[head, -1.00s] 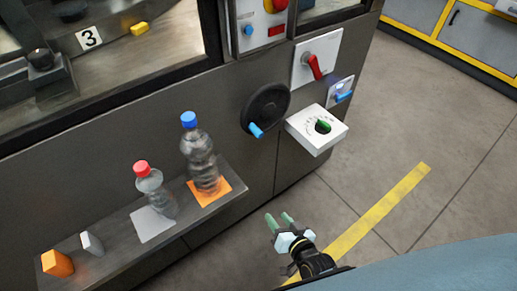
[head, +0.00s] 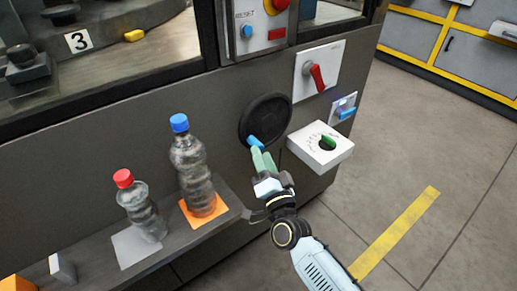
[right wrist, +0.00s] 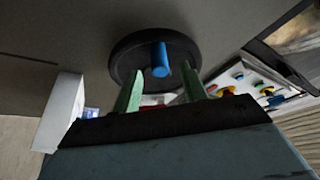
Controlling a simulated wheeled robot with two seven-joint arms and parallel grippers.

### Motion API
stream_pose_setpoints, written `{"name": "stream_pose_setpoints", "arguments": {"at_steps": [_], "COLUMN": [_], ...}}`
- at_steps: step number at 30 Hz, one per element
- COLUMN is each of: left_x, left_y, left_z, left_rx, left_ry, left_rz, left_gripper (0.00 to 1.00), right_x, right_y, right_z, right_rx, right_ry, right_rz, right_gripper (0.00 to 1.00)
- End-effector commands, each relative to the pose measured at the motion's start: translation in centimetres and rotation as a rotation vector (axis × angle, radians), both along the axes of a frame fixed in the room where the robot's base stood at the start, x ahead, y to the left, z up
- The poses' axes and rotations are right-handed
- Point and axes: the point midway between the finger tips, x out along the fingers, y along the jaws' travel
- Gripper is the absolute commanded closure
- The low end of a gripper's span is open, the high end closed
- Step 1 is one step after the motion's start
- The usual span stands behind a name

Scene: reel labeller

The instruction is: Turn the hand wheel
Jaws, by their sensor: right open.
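The hand wheel (head: 265,118) is a black disc on the dark grey machine front, with a blue handle (head: 255,141) sticking out near its lower edge. In the right wrist view the wheel (right wrist: 128,55) lies ahead and its blue handle (right wrist: 160,60) points toward the camera. My right gripper (head: 262,160) has pale green fingers and is just below and in front of the handle. In the right wrist view its fingers (right wrist: 161,92) are apart, with the handle lined up between them beyond the tips. Nothing is held. My left gripper is not in view.
A white box with a green knob (head: 328,142) juts out right of the wheel. A clear bottle with a blue cap (head: 193,165) and one with a red cap (head: 140,205) stand on the shelf at left.

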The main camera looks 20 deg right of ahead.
Motion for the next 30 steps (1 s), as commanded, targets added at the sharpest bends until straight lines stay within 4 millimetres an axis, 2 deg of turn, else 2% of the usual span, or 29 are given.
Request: {"name": "stream_pose_setpoints", "arguments": {"at_steps": [3,7,19,28,30], "left_x": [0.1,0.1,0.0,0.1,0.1], "left_y": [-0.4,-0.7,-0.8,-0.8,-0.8], "left_z": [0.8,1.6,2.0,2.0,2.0], "left_rx": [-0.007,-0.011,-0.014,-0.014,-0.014], "left_ry": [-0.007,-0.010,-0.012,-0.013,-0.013], "left_rz": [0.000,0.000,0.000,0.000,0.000], "left_gripper": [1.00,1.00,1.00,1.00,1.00], "right_x": [2.0,3.3,3.9,3.9,3.9], "right_y": [0.1,0.1,0.2,0.2,0.2], "right_z": [0.4,0.7,0.9,0.9,0.9], "right_rx": [0.001,0.001,0.000,0.000,-0.001], "right_ry": [-0.002,0.000,0.001,0.001,0.001], "right_rz": [-0.001,0.000,0.000,0.000,0.000], "right_gripper": [0.57,0.57,0.57,0.96,1.00]}}
